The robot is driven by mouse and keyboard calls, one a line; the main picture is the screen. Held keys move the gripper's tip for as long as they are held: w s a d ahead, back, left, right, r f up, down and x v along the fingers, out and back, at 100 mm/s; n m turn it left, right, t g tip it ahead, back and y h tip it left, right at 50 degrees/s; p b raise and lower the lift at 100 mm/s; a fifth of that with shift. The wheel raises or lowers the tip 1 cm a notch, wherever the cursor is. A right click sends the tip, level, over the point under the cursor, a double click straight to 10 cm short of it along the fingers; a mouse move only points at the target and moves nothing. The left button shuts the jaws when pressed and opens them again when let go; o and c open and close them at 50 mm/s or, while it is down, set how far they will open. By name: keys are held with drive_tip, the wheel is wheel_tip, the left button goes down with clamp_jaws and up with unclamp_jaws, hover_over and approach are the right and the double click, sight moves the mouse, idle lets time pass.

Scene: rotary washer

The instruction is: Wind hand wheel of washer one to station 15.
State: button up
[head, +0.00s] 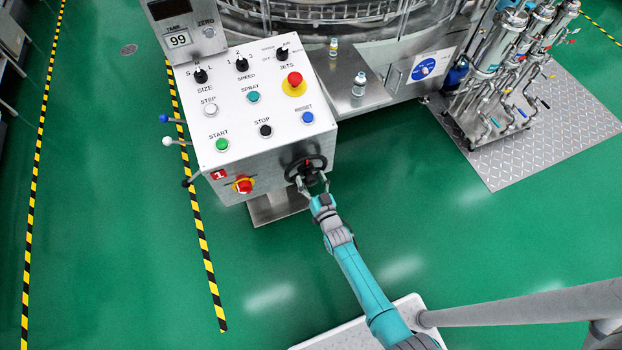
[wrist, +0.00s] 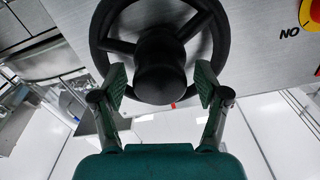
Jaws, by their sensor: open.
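The black hand wheel (head: 305,165) sits on the front face of the washer's control box (head: 265,125), which carries a red label with a 1. In the wrist view the hand wheel (wrist: 98,30) fills the upper middle, with its spokes and thick central hub (wrist: 160,68) facing me. My gripper (head: 313,184) is right in front of the wheel. In the wrist view my gripper (wrist: 161,88) is open, with one finger on each side of the hub and a gap on both sides. I cannot tell whether the fingertips touch the rim. No station number is readable.
A red and yellow rotary switch (head: 243,185) is left of the wheel on the same face. Levers (head: 172,141) stick out from the box's left side. Pipework on a metal plate (head: 545,135) stands at right. The green floor (head: 440,230) is clear around my arm.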

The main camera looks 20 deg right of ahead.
clamp_jaws()
idle(0.3)
